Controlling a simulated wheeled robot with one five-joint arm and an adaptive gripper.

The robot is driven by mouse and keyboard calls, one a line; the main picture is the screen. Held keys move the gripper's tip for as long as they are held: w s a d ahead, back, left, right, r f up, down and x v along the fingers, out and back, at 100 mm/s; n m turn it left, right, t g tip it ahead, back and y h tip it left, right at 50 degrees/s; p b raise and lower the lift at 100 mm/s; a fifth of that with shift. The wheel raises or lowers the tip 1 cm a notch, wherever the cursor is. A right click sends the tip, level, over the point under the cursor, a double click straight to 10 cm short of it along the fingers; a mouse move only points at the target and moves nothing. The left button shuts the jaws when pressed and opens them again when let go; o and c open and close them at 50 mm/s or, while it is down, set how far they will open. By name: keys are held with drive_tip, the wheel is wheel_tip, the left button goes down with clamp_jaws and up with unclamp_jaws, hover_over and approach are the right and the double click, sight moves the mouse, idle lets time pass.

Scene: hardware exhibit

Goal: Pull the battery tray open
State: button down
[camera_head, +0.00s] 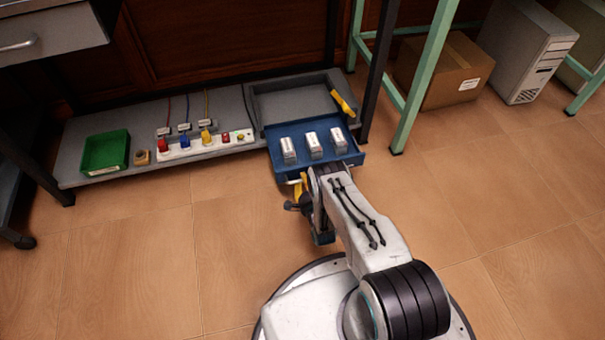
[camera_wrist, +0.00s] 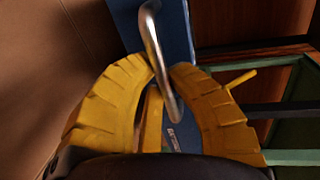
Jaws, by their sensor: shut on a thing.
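The blue battery tray (camera_head: 352,157) sticks out of its grey housing (camera_head: 262,105) at floor level, with three white batteries (camera_head: 314,146) standing in it. The housing behind it shows an empty bay. My gripper (camera_head: 298,186) is at the tray's front, partly hidden by my arm. In the wrist view, the yellow fingers of my gripper (camera_wrist: 162,78) are shut on the metal bar handle (camera_wrist: 153,38), with the tray's blue front (camera_wrist: 178,35) behind it.
A yellow lever (camera_head: 342,103) sits at the housing's right. Left are a green bin (camera_head: 106,152) and a white strip with coloured plugs (camera_head: 205,146). Dark and green table legs (camera_head: 423,80) stand right, near a cardboard box (camera_head: 450,72). Floor in front is clear.

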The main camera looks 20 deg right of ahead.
drive_tip(key=c, duration=1.1)
unclamp_jaws()
drive_tip(key=r, duration=0.8)
drive_tip(key=shift+w+r, duration=0.15)
drive_tip(key=shift+w, duration=0.05)
drive_tip(key=shift+s+r, duration=0.15)
drive_tip(key=shift+r, duration=0.7)
